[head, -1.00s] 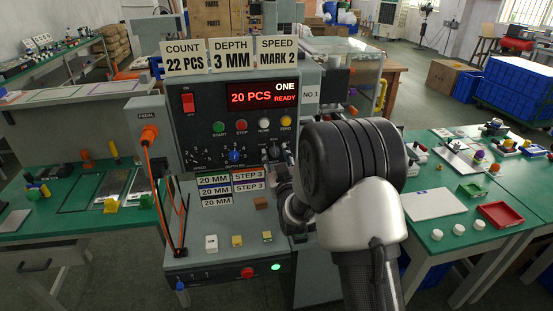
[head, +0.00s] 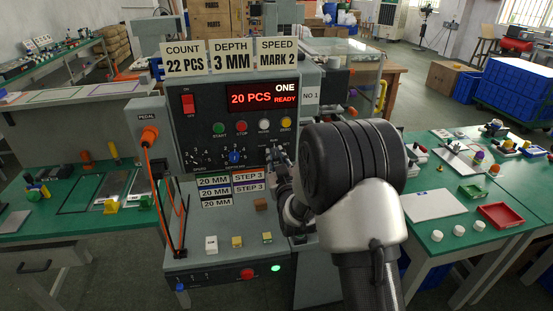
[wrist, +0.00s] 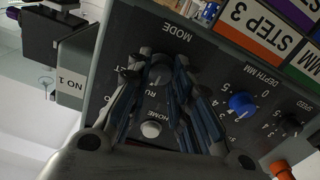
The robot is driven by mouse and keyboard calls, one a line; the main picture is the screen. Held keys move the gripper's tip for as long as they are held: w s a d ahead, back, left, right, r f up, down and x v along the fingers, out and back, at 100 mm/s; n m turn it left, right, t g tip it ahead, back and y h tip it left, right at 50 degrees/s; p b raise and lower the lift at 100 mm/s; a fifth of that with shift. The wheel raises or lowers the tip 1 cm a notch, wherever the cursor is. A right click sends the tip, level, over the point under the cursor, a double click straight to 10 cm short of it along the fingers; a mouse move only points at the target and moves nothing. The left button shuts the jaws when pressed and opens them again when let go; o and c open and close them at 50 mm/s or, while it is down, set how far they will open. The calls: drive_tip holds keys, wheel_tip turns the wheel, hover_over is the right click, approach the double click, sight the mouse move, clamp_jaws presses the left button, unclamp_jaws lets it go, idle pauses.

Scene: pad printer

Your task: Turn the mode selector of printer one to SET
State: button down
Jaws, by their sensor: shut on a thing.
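Printer one (head: 245,130) has a dark front panel, and its red display (head: 262,97) reads "20 PCS READY". The mode selector (wrist: 160,74), a small dark knob under the word MODE, shows in the wrist view between my fingers. My gripper (wrist: 158,68) is shut on this knob, with one finger on each side. The fingers partly cover the position labels; RUN and HOME show in part, and the knob's pointer is hard to read. In the head view my gripper (head: 279,160) is at the panel's lower right, and my wrist hides some of it.
A blue depth knob (wrist: 241,103) and a black speed knob (wrist: 291,125) lie to the right in the wrist view. A white button (wrist: 151,129) sits between my fingers. An orange-plugged pedal cable (head: 149,134) hangs on the printer's left. Green tables (head: 470,215) flank the printer.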

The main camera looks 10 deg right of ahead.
drive_tip(key=m, duration=0.5)
drive_tip(key=shift+m, duration=0.3)
drive_tip(key=m, duration=0.6)
drive_tip(key=shift+m, duration=0.3)
idle(0.4)
drive_tip(key=c, duration=1.4)
unclamp_jaws()
